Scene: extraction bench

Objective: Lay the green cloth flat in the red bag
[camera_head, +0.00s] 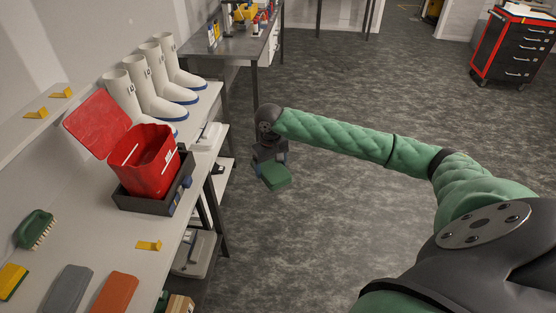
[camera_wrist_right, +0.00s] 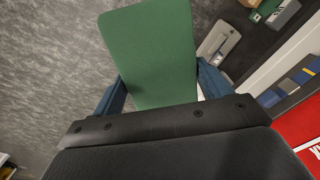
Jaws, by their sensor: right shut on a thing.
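The green cloth (camera_head: 275,178) is a flat, stiff-looking rectangle held in my right gripper (camera_head: 269,160). It hangs over the open floor, to the right of the bench. In the right wrist view the cloth (camera_wrist_right: 155,50) sits between the two blue fingers of the gripper (camera_wrist_right: 160,88), which are shut on it. The red bag (camera_head: 146,165) stands open on the bench in a dark tray (camera_head: 150,203), its lid flap tilted back to the left. The cloth is apart from the bag. A red corner shows at the right of the wrist view. My left gripper is not in view.
White boots (camera_head: 142,90) stand behind the bag along the wall. A green brush (camera_head: 36,229), a yellow clip (camera_head: 148,245), and grey (camera_head: 68,289) and orange (camera_head: 115,293) cloths lie on the near bench (camera_head: 95,225). Lower shelves hold boxes. The floor around my right arm is clear.

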